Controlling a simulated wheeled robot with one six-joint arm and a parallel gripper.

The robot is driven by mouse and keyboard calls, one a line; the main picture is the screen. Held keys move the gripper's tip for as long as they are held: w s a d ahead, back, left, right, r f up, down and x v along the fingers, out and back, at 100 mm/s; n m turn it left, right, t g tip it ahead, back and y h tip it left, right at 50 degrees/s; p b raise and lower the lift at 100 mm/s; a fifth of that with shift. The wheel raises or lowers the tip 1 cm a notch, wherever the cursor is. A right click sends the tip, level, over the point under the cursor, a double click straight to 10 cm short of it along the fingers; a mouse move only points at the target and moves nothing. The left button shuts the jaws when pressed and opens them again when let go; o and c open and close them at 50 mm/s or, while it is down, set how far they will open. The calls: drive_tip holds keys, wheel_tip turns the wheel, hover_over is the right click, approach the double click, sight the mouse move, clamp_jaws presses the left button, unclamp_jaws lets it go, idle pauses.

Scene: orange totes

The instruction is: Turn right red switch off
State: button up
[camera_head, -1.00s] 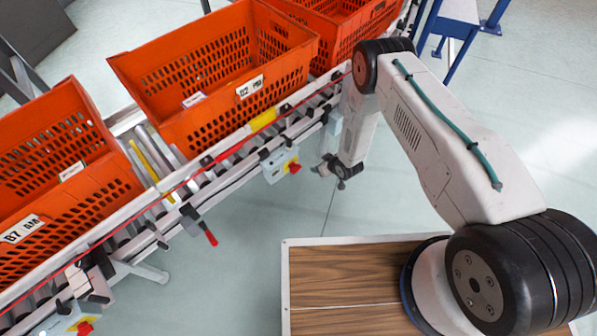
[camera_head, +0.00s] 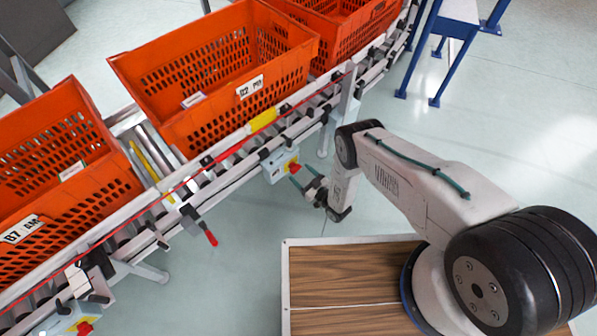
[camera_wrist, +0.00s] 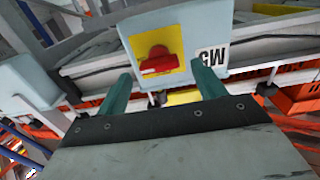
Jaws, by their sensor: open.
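The right red switch (camera_head: 293,168) is a red knob on a yellow plate, on a grey box (camera_head: 276,168) fixed to the conveyor's side rail. In the wrist view the red knob (camera_wrist: 160,62) lies across the yellow plate, ahead of my gripper (camera_wrist: 160,88). The green fingers stand apart, one to each side below the knob, with nothing between them. In the head view my gripper (camera_head: 299,177) is beside the box, its fingertips close to the knob. I cannot tell whether they touch it. A second red switch (camera_head: 85,327) is at the bottom left.
Orange totes (camera_head: 215,75) stand on the roller conveyor. A red-tipped lever (camera_head: 210,237) sticks out from the rail left of the switch box. A blue-legged table (camera_head: 440,50) stands at the back right. The floor between my base and the conveyor is clear.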

sight(294, 167)
drive_tip(key=shift+x, duration=1.15)
drive_tip(key=shift+c, duration=0.3)
drive_tip(key=c, duration=0.9)
drive_tip(key=shift+c, duration=0.2)
